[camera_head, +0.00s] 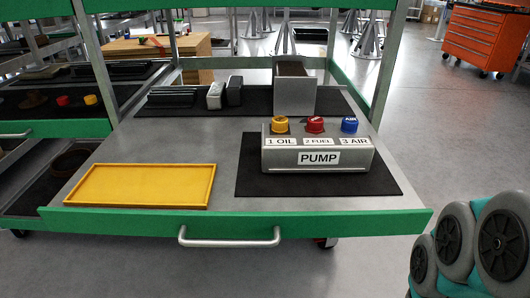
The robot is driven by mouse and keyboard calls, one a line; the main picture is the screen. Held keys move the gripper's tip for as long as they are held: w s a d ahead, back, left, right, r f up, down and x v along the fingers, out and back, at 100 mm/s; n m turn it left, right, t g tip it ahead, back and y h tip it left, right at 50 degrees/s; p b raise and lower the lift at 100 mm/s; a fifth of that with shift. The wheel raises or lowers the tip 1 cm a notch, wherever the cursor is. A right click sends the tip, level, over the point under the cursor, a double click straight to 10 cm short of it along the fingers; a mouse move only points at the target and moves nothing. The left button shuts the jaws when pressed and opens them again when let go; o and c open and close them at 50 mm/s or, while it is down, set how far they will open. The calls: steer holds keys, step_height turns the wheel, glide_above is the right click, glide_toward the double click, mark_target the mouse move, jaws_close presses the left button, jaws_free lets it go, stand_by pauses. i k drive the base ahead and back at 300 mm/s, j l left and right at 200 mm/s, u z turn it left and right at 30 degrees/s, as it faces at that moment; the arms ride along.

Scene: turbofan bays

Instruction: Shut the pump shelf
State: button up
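The pump shelf (118,150) is a grey metal tray with a green front edge (330,222) and a silver bar handle (229,238). It stands pulled out toward me, with its front well ahead of the rack's posts. On it, a grey box labelled PUMP (319,158) carries yellow, red and blue caps marked 1 OIL, 2 FUEL and 3 AIR. The box sits on a black mat (375,186). A yellow tray (140,186) lies at the front left of the shelf. My gripper is not in view.
Behind the box stand a grey bin (295,95), small grey and black blocks and black strips. A neighbouring green-fronted shelf (55,129) is at left, set farther back. An orange tool cabinet (484,38) stands far right.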

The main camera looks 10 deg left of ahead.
mark_target(186, 161)
steer(key=k+u, duration=0.1)
steer(key=u, duration=1.35)
steer(key=k+z, duration=0.1)
steer(key=k, duration=0.15)
